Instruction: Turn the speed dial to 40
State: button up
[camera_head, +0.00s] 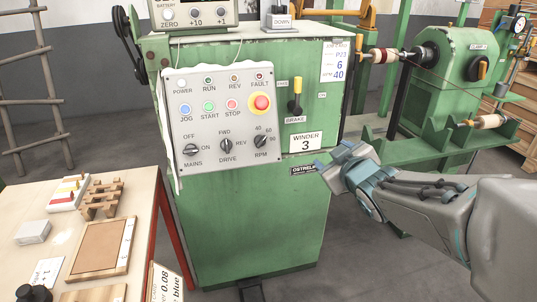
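The speed dial (261,142) is a dark knob marked RPM at the lower right of the grey control panel (215,170). Marks 40, 60 and another stand around it, with 40 at its upper left. Its pointer looks tilted, but the exact setting is too small to read.
The panel also has MAINS (191,150) and DRIVE (226,145) knobs, several buttons and a red stop button (261,103). A yellow-topped brake lever (296,97) stands right of the panel. A wooden table (140,195) is at left; the green winder (450,65) is at right.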

aim_at(262, 142)
jog(key=a+f+n+y+b, duration=0.5)
jog(key=a+n+y+b, duration=0.1)
jog(key=a+n+y, duration=0.15)
jog(key=shift+m+y, duration=0.25)
jog(key=shift+m, duration=0.1)
jog(key=x, duration=0.4)
jog(key=b+x, duration=0.1)
jog(key=x, duration=0.9)
jog(key=shift+w+r, duration=0.25)
jog(key=shift+r, duration=0.05)
jog(key=c, duration=1)
